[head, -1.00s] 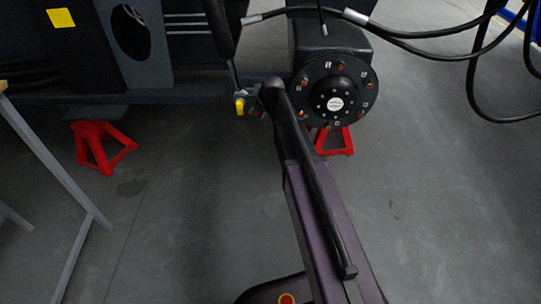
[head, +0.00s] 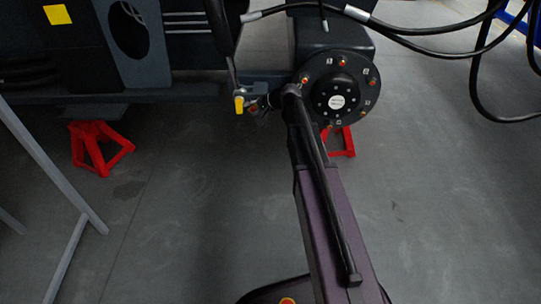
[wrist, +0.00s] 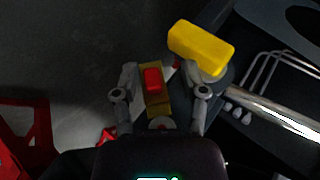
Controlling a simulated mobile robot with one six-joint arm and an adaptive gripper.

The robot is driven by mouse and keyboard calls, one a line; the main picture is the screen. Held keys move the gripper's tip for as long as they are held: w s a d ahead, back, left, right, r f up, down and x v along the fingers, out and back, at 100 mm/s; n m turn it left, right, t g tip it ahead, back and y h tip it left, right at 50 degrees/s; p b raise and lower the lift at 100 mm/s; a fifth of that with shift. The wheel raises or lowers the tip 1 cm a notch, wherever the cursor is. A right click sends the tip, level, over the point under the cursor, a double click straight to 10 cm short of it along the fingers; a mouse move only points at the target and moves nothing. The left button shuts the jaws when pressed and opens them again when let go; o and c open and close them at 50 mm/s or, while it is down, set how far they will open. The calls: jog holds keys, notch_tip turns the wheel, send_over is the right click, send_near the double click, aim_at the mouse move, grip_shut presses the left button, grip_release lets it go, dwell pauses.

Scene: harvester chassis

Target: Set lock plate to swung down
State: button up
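In the wrist view, my gripper (wrist: 161,72) is open, its two fingers spread on either side of a brass-coloured part with a red piece (wrist: 153,80) on it. Gaps show between the fingers and this part. A bright yellow block-shaped handle (wrist: 201,45) sits just beyond the right finger. The handle also shows in the head view (head: 239,104), hanging upright, with a small red spot (head: 254,107) beside it. I cannot tell for certain which of these parts is the lock plate. In the head view, my gripper is mostly hidden by my arm.
A round black disc with several fittings (head: 337,102) is right of the handle. Black hoses (head: 425,52) hang at upper right. Red stands (head: 98,147) support the dark chassis. Grey table legs (head: 50,165) are at left. The floor between is clear.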

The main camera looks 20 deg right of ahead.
jog(key=shift+w+a+r+m+t+y+b, duration=0.1)
jog(key=shift+r+m+t+y+b, duration=0.2)
jog(key=shift+y+b, duration=0.45)
jog(key=shift+s+a+r+m+t+y+b, duration=0.1)
jog(key=shift+t+y+b, duration=0.35)
jog(key=shift+b, duration=0.35)
jog(key=shift+w+a+r+m+t+y+b, duration=0.15)
jog(key=shift+m+t+y+b, duration=0.1)
jog(key=shift+y+b, duration=0.5)
jog(key=p+v, duration=0.4)
jog(key=v, duration=1)
jog(key=s+a+f+n+g+h+p, duration=0.2)
jog(key=s+a+n+g+h+p, duration=0.2)
jog(key=s+a+g+p, duration=0.4)
jog(key=s+a+r+n+g+h+p, duration=0.1)
jog(key=s+a+r+n+h+p, duration=0.2)
jog(key=s, duration=1)
jog(key=shift+r+g+h+p, duration=0.15)
jog(key=shift+g+h+p, duration=0.25)
jog(key=shift+h+p, duration=1.65)
jog(key=shift+b, duration=0.35)
